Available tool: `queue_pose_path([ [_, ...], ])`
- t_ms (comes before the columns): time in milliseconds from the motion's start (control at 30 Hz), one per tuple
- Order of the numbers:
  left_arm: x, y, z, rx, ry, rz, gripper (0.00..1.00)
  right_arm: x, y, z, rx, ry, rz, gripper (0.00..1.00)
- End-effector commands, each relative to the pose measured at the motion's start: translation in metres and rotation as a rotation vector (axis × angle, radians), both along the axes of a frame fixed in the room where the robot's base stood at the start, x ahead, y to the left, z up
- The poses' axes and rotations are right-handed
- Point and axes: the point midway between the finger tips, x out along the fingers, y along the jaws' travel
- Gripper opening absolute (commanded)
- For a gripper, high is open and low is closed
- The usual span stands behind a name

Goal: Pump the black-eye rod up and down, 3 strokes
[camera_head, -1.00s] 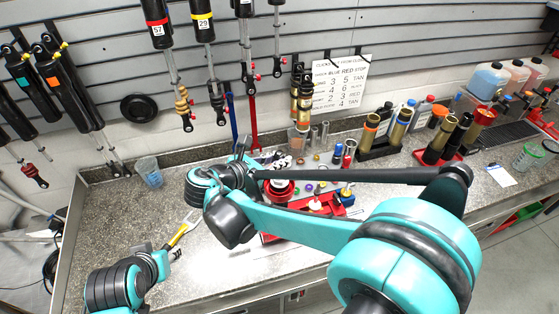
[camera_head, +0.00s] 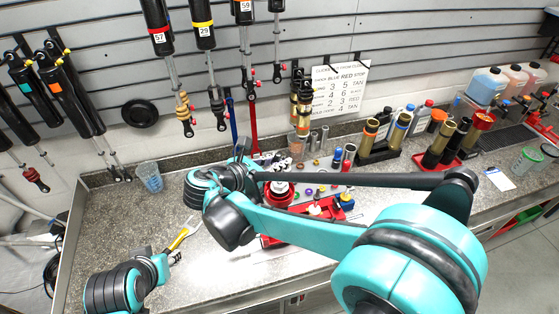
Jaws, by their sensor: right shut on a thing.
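My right gripper (camera_head: 242,153) is over the bench near its back edge, just left of a red round fixture (camera_head: 278,189). It is shut on what I take to be the black-eye rod; my own wrist and fingers hide the rod and its eye. My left gripper (camera_head: 173,257) is low at the left, close to a yellow-handled tool (camera_head: 181,238) on the bench. Its fingers are too small to tell open from shut.
Shocks hang on the slatted wall, including one with a yellow band (camera_head: 204,24). A blue cup (camera_head: 150,177) stands at the back left. Red trays with small parts (camera_head: 335,208) lie partly behind my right arm. The grey bench (camera_head: 115,225) is clear at the left.

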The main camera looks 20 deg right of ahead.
Motion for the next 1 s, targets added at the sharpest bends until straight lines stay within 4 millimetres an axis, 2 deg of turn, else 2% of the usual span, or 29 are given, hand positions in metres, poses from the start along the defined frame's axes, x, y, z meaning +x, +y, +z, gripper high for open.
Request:
queue_pose_path([
  [100,0.000,0.000,-0.011,0.000,0.000,0.000,0.38,0.000,0.000,-0.013,0.000,0.000,0.000,0.00],
  [600,0.000,0.000,-0.043,0.000,0.000,0.000,0.38,0.000,0.000,-0.049,0.000,0.000,0.000,0.00],
  [1000,0.000,0.000,-0.046,0.000,0.000,0.000,0.38,0.000,0.000,-0.053,0.000,0.000,0.000,0.00],
])
